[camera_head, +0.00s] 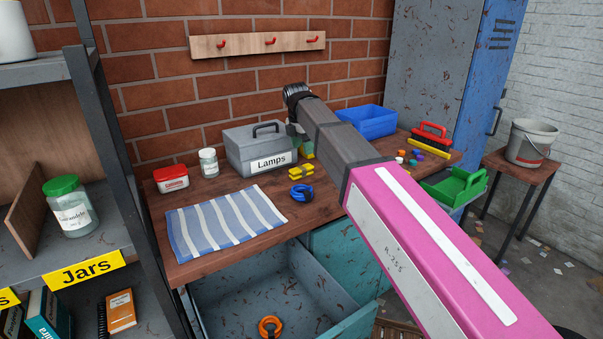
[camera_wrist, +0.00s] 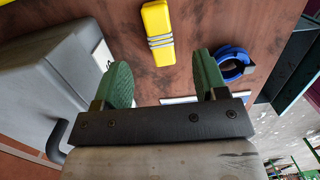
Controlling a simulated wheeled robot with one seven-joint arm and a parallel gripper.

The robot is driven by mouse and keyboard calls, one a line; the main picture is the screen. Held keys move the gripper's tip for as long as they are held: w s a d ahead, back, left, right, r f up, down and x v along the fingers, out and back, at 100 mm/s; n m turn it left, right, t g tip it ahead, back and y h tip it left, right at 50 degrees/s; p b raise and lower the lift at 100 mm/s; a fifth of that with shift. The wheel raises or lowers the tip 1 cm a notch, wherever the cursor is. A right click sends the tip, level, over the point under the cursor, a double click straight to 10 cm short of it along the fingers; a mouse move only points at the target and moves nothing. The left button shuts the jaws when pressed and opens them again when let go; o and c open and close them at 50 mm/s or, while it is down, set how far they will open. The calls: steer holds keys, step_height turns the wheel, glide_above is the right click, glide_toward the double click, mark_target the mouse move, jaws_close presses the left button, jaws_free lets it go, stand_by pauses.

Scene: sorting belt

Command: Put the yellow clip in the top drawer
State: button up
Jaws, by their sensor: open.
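A yellow clip (camera_head: 301,172) lies on the wooden bench, right of and in front of the grey Lamps box. In the wrist view the yellow clip (camera_wrist: 158,35) has grey bands and lies beyond the fingertips, near the gap between them. My gripper (camera_wrist: 165,80) has its two green fingers apart with nothing between them. In the head view my arm reaches over the bench and partly hides the gripper. The open top drawer (camera_head: 335,292) is below the bench front and holds an orange ring-shaped item (camera_head: 270,327).
A blue ring-shaped item (camera_head: 301,194) lies in front of the clip. The Lamps box (camera_head: 247,140) stands left of the gripper. A striped cloth (camera_head: 225,222), red tin (camera_head: 171,179) and jar (camera_head: 208,163) are further left. A blue bin (camera_head: 367,122) is at the back right.

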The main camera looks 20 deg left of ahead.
mark_target(303, 167)
steer(key=shift+g+y, duration=0.4)
steer(key=shift+y, duration=0.2)
steer(key=f, duration=0.4)
steer(key=shift+w+d, duration=0.25)
steer(key=shift+w, duration=0.05)
steer(key=shift+s+a+f, duration=0.1)
steer(key=shift+s+f, duration=0.05)
steer(key=shift+f, duration=1.15)
steer(key=shift+s+f, duration=0.1)
steer(key=shift+f, duration=1.2)
steer(key=c, duration=1.1)
steer(key=shift+r, duration=0.15)
